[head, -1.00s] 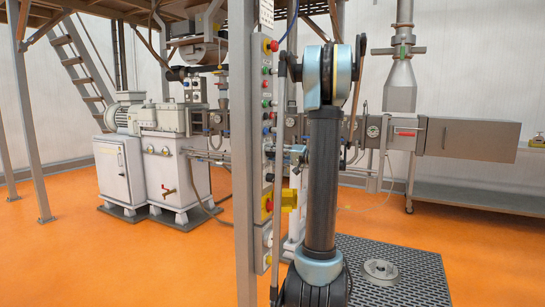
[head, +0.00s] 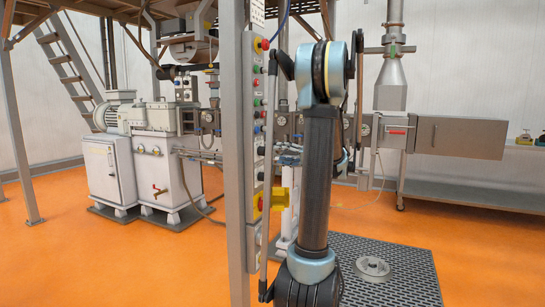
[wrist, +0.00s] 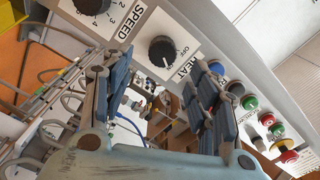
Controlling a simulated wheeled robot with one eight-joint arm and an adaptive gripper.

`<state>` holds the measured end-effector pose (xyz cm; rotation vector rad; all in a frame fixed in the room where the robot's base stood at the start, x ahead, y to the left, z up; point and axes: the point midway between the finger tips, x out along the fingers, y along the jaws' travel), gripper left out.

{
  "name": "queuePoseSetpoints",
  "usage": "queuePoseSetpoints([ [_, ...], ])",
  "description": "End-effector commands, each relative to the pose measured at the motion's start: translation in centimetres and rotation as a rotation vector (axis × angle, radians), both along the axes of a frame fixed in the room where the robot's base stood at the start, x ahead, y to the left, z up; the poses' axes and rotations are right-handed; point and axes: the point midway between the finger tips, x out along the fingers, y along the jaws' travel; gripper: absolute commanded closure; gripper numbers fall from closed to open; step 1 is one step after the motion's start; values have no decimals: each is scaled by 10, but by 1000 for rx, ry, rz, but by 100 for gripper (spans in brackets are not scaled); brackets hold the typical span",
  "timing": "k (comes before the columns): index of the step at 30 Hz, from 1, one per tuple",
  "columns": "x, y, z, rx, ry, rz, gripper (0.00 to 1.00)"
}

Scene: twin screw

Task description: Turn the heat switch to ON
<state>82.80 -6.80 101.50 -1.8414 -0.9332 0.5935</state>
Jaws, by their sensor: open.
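The heat switch (wrist: 163,51) is a round black knob on the white panel, beside the words HEAT and OFF in the wrist view. A white mark shows on it, but I cannot clearly tell which position it points to. My gripper (wrist: 160,72) is open and empty, its two blue-grey fingers pointing toward the panel. The knob appears between and beyond the fingertips, with no visible contact. In the head view the panel (head: 252,150) is seen nearly edge-on, and I cannot make out the heat switch there.
The SPEED knob (wrist: 92,4) is beside the heat switch. Blue, green and red buttons (wrist: 250,103) run along the panel to the right. A grey post (head: 233,160) stands along the panel. A perforated floor plate (head: 395,270) holds a round metal disc (head: 372,268).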

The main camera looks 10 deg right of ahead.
Motion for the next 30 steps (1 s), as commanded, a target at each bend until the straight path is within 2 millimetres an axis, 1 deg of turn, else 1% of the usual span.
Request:
queuePoseSetpoints([
  [1, -4, -8, 0, 0, 0, -4, 46],
  [3, -10, -15, 0, -1, 1, -3, 46],
  [9, -19, -29, 0, 0, 0, -2, 46],
  [13, -22, -32, -1, 0, 0, -2, 46],
  [22, -22, -31, -1, -1, 2, -1, 46],
  [24, -24, -28, -1, -6, 8, 2, 46],
  [26, -27, -20, -3, -19, 22, 9, 46],
  [29, -37, 1, -9, -59, 71, 26, 46],
  [30, -44, 12, -14, -83, 96, 37, 46],
])
